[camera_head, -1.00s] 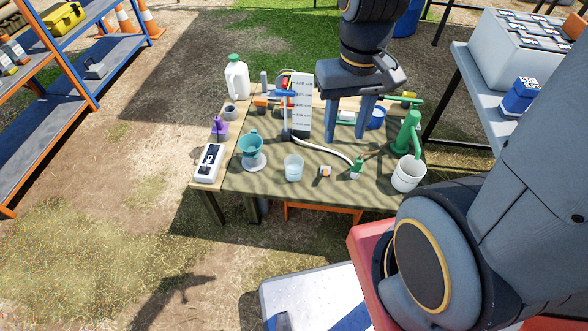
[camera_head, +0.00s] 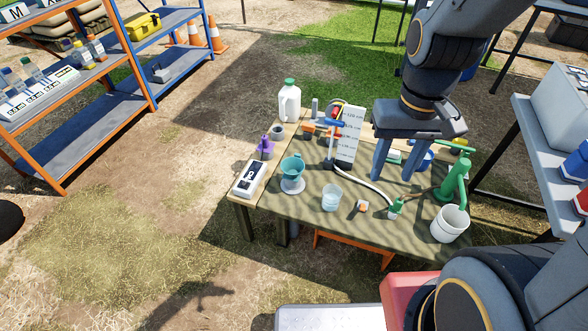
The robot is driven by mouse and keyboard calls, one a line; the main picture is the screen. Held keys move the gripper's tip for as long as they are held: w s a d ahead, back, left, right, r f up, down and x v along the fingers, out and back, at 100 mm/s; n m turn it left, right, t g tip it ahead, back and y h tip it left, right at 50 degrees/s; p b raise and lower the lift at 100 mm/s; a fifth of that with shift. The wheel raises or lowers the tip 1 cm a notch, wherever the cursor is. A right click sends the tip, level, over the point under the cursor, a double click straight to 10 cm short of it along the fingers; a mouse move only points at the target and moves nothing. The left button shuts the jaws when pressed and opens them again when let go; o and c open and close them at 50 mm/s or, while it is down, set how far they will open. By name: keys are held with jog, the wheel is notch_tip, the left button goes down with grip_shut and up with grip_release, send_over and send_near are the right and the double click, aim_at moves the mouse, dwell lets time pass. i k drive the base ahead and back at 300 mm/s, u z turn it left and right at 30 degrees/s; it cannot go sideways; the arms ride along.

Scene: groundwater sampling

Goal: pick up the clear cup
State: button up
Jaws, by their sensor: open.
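The clear cup (camera_head: 331,198) stands upright near the front middle of the work table (camera_head: 300,222). It is see-through and looks pale, with what may be liquid low inside. My gripper (camera_head: 393,174) hangs above the table's right half, to the right of and behind the cup in the picture. Its two blue-grey fingers point down, apart and open, with nothing seen between them. The fingers and palm hide part of the table's back right.
A teal funnel cup (camera_head: 292,172) stands left of the clear cup, and a small orange-and-white item (camera_head: 362,206) lies right of it. A green hand pump (camera_head: 455,180), white bucket (camera_head: 449,224), white jug (camera_head: 289,102) and upright scale board (camera_head: 348,137) also crowd the table. Shelves (camera_head: 80,135) stand at left.

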aim_at(332, 194)
jog(key=z, duration=0.45)
jog(key=k, duration=1.3)
jog(key=u, duration=0.9)
